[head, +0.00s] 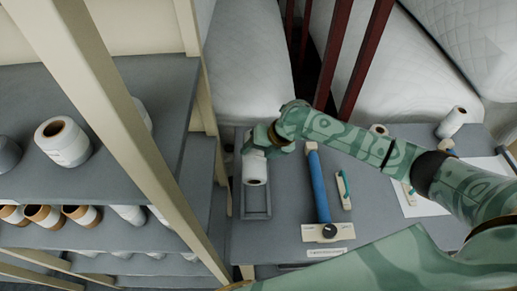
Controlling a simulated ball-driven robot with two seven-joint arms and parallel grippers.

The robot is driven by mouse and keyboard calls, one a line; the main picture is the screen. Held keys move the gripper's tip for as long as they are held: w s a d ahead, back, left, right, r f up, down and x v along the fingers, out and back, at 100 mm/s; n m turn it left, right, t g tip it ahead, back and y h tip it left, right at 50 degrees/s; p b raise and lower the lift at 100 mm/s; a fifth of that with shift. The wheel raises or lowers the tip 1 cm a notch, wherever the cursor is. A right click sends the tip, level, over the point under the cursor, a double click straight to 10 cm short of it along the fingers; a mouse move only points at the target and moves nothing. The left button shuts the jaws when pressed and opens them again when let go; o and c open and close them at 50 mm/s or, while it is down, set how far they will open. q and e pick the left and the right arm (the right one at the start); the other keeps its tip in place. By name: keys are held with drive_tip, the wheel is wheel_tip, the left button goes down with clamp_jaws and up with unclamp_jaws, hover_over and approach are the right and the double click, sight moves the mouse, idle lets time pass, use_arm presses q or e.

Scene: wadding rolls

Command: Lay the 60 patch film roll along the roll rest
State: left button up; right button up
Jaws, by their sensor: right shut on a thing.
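A white film roll (255,171) with a brown core hangs from my right gripper (257,150), which is shut on its far end. The roll's open end faces the camera. It is over the far part of a narrow grey tray-like holder (257,215), which looks like the roll rest. The near part of the holder is bare. I cannot tell whether the roll touches it. The gripper's fingers are largely hidden by its own wrist. My left gripper is not in view.
A blue bar tool (318,186) with a pale base lies right of the holder, beside a small green-handled tool (343,188). A white roll (451,122) stands at the far right. Shelves with several rolls (63,142) and beige posts (118,110) stand left.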

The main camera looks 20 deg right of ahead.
drive_tip(key=shift+s+a+f+g+y, duration=0.15)
drive_tip(key=shift+s+g, duration=0.15)
drive_tip(key=shift+g, duration=0.1)
drive_tip(key=shift+s+a+f+g+y, duration=0.1)
drive_tip(key=shift+s+f+g+y, duration=0.05)
drive_tip(key=shift+s+g, duration=0.2)
drive_tip(key=shift+f+g, duration=0.2)
drive_tip(key=shift+g, duration=0.05)
wheel_tip(320, 180, down, 12)
drive_tip(key=b, duration=1)
drive_tip(key=shift+f+b, duration=0.1)
drive_tip(key=shift+b, duration=0.3)
drive_tip(key=o, duration=1.6)
drive_tip(key=shift+a, duration=0.1)
drive_tip(key=shift+s, duration=0.1)
